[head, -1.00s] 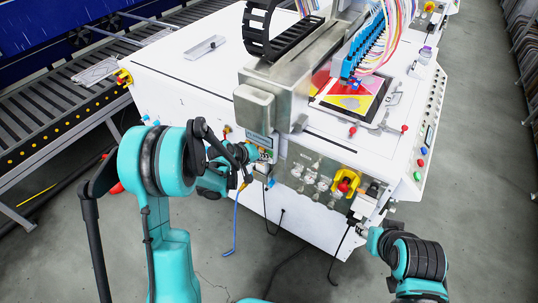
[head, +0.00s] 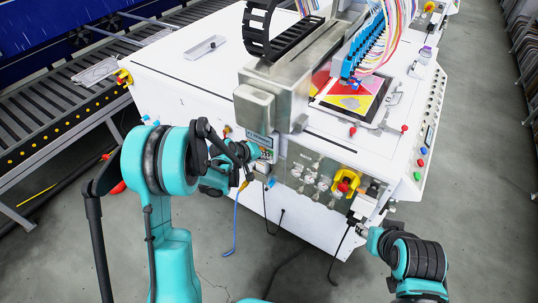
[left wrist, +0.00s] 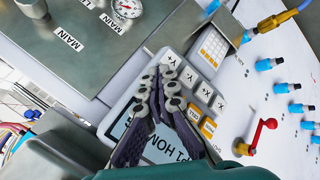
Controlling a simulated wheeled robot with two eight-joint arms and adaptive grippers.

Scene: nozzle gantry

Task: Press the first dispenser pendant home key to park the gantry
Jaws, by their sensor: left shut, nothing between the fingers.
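The dispenser pendant (left wrist: 140,128) fills the middle of the left wrist view. It has a pale blue display, partly covered, reading something like "P1 HOM". Beside the display are several grey axis keys (left wrist: 204,92) and orange keys (left wrist: 208,127). In the head view the pendant (head: 266,141) is on the machine's front. My left gripper (left wrist: 172,72) is shut and empty, its fingertips over the keypad. They hide part of the keys; I cannot tell whether they touch one. My right arm is at lower right in the head view; its gripper (head: 366,230) shows too little to judge.
A metal panel with gauges (left wrist: 100,20) lies beside the pendant. A red-handled valve (left wrist: 258,138) and blue fittings (left wrist: 280,88) are on the white front. The gantry beam (head: 285,75) crosses the white table. A yellow-and-red emergency stop (head: 345,185) is right of the pendant.

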